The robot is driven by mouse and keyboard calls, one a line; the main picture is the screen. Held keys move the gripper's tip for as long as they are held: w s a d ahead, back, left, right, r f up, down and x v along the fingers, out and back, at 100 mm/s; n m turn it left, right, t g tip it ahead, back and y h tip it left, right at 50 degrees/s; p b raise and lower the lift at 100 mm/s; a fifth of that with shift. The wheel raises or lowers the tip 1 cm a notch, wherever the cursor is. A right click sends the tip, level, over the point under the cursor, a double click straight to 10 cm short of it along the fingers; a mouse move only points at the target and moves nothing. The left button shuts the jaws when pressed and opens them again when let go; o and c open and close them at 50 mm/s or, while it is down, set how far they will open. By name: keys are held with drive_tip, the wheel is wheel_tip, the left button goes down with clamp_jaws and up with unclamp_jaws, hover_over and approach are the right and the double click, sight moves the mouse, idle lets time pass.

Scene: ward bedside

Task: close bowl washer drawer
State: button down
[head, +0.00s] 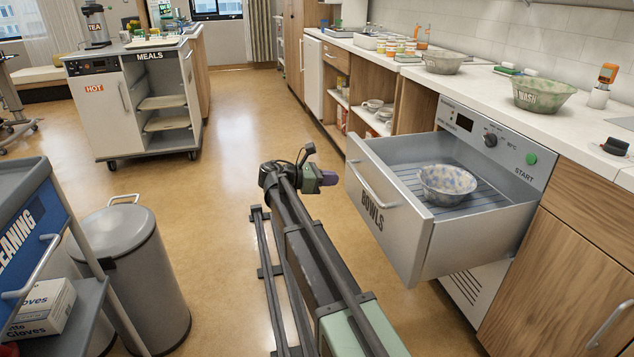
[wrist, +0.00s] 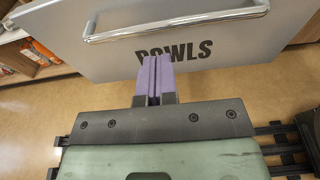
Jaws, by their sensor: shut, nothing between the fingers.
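The bowl washer drawer (head: 385,225) is pulled out of the washer, with a steel bar handle and the word BOWLS on its grey front. One speckled bowl (head: 447,183) stands upright on the rack inside it. In the wrist view my gripper (wrist: 154,62) points at the drawer front (wrist: 230,45), just below the handle (wrist: 180,25) and over the lettering. I cannot tell whether the fingertips touch the front.
The washer panel (head: 490,135) with a knob and green START button is behind the drawer. Bowls and bottles stand on the counter (head: 480,85) above. A grey bin (head: 130,270) and a blue cleaning cart (head: 30,230) are at left. The floor between is clear.

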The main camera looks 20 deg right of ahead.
sight(359, 179)
drive_tip(key=d, duration=0.3)
drive_tip(key=d+f+b, duration=0.1)
drive_tip(key=d, duration=0.2)
drive_tip(key=shift+s+d+f, duration=0.15)
drive_tip(key=shift+d+f, duration=0.05)
drive_tip(key=shift+d, duration=0.15)
drive_tip(key=shift+d, duration=0.1)
